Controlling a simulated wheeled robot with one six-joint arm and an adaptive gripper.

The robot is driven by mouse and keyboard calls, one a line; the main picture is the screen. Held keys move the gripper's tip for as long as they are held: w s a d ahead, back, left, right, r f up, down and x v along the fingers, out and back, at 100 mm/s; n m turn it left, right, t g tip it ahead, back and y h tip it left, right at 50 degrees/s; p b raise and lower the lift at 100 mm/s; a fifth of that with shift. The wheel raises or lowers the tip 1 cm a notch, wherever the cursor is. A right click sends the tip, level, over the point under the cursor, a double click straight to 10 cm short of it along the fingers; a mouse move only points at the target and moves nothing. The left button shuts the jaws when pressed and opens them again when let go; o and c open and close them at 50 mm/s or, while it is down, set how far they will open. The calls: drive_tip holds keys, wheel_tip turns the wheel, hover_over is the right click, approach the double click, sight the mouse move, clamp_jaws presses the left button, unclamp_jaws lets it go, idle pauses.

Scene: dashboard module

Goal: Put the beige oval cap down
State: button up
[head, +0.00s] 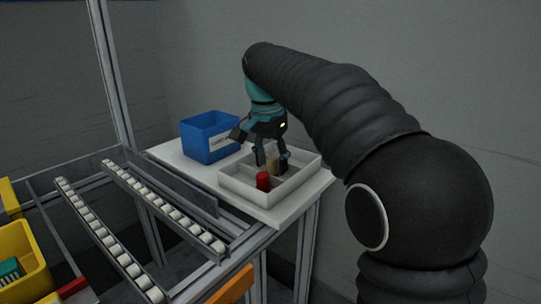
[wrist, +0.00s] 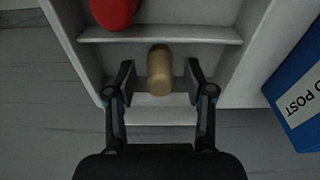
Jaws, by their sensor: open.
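The beige oval cap (wrist: 160,70) stands in a compartment of a white divided tray (wrist: 222,62), between my gripper's fingers and close to the divider. My gripper (wrist: 160,80) is open, with a gap between each finger and the cap. In the head view my gripper (head: 272,163) reaches down into the white tray (head: 243,191), and the beige cap (head: 273,166) shows between its fingers. Part of the cap's base is hard to make out.
A red part (head: 263,181) stands in a neighbouring compartment of the tray. A blue bin (head: 207,138) with a label stands to the left on the white table (head: 172,154). Roller rails (head: 165,205) and a yellow bin (head: 22,245) lie further left.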

sight(268, 164)
wheel_tip(268, 164, up, 12)
drive_tip(key=s+p, duration=0.1)
drive_tip(key=shift+a, duration=0.4)
drive_tip(key=s+d+f+n+t, duration=0.2)
drive_tip(key=s+d+f+n, duration=0.25)
drive_tip(key=s+d, duration=0.7)
drive_tip(key=s+d+f+n+t, duration=0.1)
drive_tip(key=s+d+f, duration=0.2)
drive_tip(key=s+f, duration=0.4)
drive_tip(key=s+d+f+n+t, duration=0.1)
drive_tip(key=s+d+f, duration=0.1)
drive_tip(key=s+f, duration=0.6)
wheel_tip(268, 164, down, 3)
drive_tip(key=shift+s+d+y, duration=0.3)
drive_tip(key=shift+d+y, duration=0.1)
